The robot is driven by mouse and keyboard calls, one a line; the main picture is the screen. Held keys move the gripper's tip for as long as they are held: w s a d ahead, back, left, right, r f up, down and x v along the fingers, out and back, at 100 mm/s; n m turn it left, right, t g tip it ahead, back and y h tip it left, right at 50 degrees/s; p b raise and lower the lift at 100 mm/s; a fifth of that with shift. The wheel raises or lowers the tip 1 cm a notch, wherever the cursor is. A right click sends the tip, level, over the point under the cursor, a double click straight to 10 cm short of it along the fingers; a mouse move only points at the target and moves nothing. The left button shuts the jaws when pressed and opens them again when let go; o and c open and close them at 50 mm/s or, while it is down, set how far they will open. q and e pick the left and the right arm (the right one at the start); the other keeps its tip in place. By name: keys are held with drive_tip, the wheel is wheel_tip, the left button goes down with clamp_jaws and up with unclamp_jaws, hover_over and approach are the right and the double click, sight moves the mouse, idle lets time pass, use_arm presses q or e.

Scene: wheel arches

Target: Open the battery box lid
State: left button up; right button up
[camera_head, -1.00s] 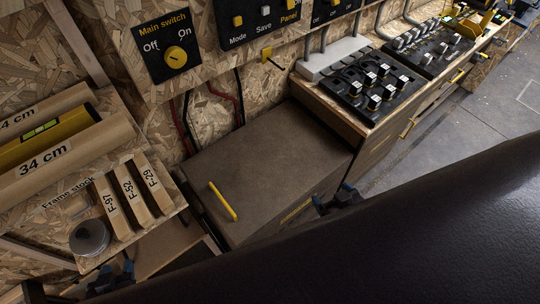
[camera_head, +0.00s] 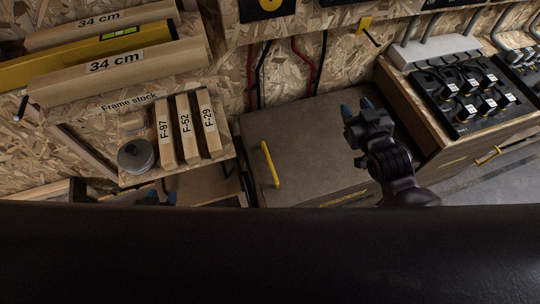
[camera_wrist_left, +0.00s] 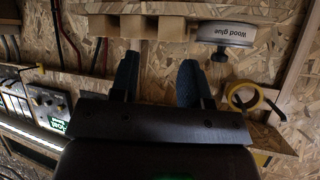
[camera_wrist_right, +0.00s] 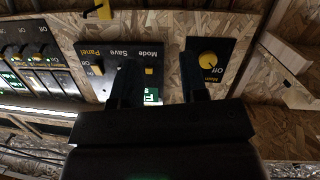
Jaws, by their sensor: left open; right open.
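The battery box lid (camera_head: 310,135) is a flat brown-grey panel, lying shut between the frame stock shelf and the counter with switches. A yellow handle (camera_head: 270,165) stands near its left edge. My right gripper (camera_head: 358,110) is open and empty, over the lid's right part in the head view, right of the handle and apart from it. Its blurred fingers (camera_wrist_right: 160,85) face the wall panels in the right wrist view. My left gripper (camera_head: 158,197) is partly hidden below the shelf, left of the lid. It is open and empty in the left wrist view (camera_wrist_left: 158,82).
The frame stock shelf (camera_head: 200,172) with labelled wood blocks (camera_head: 186,130) and a round tin (camera_head: 136,155) overhangs at left. A counter with black switch boxes (camera_head: 466,95) borders the lid at right. Red and black cables (camera_head: 307,65) hang behind the lid.

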drive_tip(key=w+a+n+g+y+b, duration=0.35)
drive_tip(key=w+a+b, duration=0.2)
drive_tip(key=a, duration=0.55)
drive_tip(key=w+a+n+g+y+b, duration=0.2)
drive_tip(key=w+a+n+y+b, duration=0.3)
drive_tip(key=a, duration=0.6)
drive_tip(key=m+g+h+b, duration=0.4)
drive_tip(key=m+g+h, duration=0.5)
drive_tip(key=g+h, duration=0.15)
approach(269, 156)
drive_tip(key=shift+y, duration=0.3)
drive_tip(key=f+b, duration=0.1)
drive_tip(key=f, duration=0.1)
drive_tip(key=f+b, duration=0.1)
drive_tip(key=f, duration=0.1)
drive_tip(key=f+b, duration=0.1)
drive_tip(key=f, duration=0.2)
drive_tip(key=shift+s+a+f+b, duration=0.1)
drive_tip(key=shift+s+a+b, duration=0.05)
drive_tip(key=shift+a+b, duration=0.25)
drive_tip(key=shift+a+f+b, duration=0.1)
drive_tip(key=shift+f+b, duration=0.2)
drive_tip(key=shift+f, duration=0.4)
use_arm(q)
wheel_tip(269, 156, down, 16)
drive_tip(key=m+g, duration=0.1)
drive_tip(key=shift+d+g+h, duration=0.2)
drive_tip(key=shift+g+h, duration=0.1)
drive_tip(key=shift+g, duration=0.1)
